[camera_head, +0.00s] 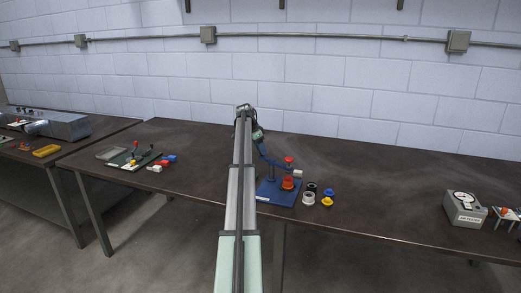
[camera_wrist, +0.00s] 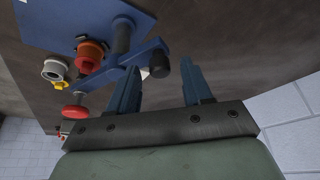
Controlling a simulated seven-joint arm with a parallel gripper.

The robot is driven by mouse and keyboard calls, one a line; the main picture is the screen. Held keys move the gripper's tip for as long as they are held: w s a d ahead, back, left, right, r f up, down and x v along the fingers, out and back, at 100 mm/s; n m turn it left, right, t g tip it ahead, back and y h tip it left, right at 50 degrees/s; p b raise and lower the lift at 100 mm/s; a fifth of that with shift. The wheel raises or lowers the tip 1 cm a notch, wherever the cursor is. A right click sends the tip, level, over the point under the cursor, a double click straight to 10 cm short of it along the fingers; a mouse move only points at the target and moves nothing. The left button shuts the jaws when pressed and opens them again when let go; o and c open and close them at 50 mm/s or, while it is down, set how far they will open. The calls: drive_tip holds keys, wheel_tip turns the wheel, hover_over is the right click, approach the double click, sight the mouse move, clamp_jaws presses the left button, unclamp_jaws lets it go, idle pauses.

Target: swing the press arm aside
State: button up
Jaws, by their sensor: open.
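The press has a blue base (camera_head: 273,195) and a blue press arm (camera_head: 268,157) with a red knob (camera_head: 288,159) at its right end. In the wrist view the press arm (camera_wrist: 108,77) crosses a dark post (camera_wrist: 123,37), and a black handle (camera_wrist: 160,67) is at its other end. An orange-red part (camera_head: 288,183) is on the base below the red knob. My gripper (camera_wrist: 162,72) is open, with blue fingers either side of the black handle's line, near their tips. I cannot tell whether they touch it.
A white ring (camera_head: 308,198), a black ring (camera_head: 311,187), a blue part (camera_head: 329,192) and a yellow part (camera_head: 327,202) lie right of the base. A grey tester box (camera_head: 464,209) stands far right. A green board (camera_head: 133,159) lies left.

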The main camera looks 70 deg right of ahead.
drive_tip(key=shift+f, duration=0.2)
drive_tip(key=shift+c, duration=0.5)
clamp_jaws()
